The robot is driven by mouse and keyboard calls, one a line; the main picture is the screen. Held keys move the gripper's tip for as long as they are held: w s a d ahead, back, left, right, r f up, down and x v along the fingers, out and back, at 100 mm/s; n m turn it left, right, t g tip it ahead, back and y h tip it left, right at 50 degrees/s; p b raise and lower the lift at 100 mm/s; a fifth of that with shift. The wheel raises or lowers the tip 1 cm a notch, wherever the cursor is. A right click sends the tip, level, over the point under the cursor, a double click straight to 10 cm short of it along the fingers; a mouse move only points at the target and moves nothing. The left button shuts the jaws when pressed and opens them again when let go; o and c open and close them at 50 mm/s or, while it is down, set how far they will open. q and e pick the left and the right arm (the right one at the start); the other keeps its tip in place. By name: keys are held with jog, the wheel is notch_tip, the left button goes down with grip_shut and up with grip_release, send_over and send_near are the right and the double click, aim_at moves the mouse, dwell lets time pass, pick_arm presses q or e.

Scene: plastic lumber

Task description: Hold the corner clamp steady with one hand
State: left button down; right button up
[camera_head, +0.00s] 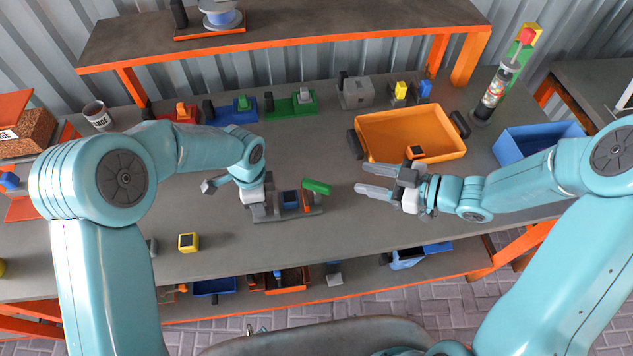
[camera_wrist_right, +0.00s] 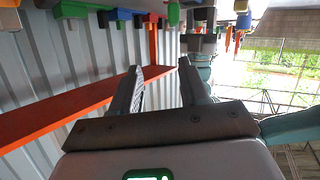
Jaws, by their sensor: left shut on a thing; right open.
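The corner clamp (camera_head: 311,211) lies on the grey workbench, with a grey base, a green-tipped orange lever and a small dark-blue block in its middle. My left gripper (camera_head: 257,207) reaches down at the clamp's left end and is shut on it; its fingertips are partly hidden by the wrist and clamp. My right gripper (camera_head: 360,180) is open and empty, to the right of the clamp and apart from it, fingers pointing left. Its two spread fingers also show in the right wrist view (camera_wrist_right: 160,68), with nothing between them.
An orange tray (camera_head: 400,123) stands behind my right gripper, and a blue bin (camera_head: 515,148) is at the right. Red, blue and green fixtures (camera_head: 290,104) line the back. A yellow block (camera_head: 188,242) sits near the front edge. The bench front right of the clamp is clear.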

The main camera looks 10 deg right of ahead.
aim_at(319, 185)
jog(key=shift+m+g+h, duration=0.3)
jog(key=shift+m+g, duration=0.2)
jog(key=shift+g, duration=0.2)
jog(key=x, duration=0.4)
jog(key=s+x, duration=0.1)
jog(key=x, duration=0.4)
jog(key=f+x, duration=0.1)
jog(key=x, duration=0.3)
jog(key=shift+s+a+f, duration=0.2)
jog(key=shift+s+a, duration=0.1)
jog(key=shift+a, duration=0.15)
jog(key=shift+c, duration=0.3)
grip_shut()
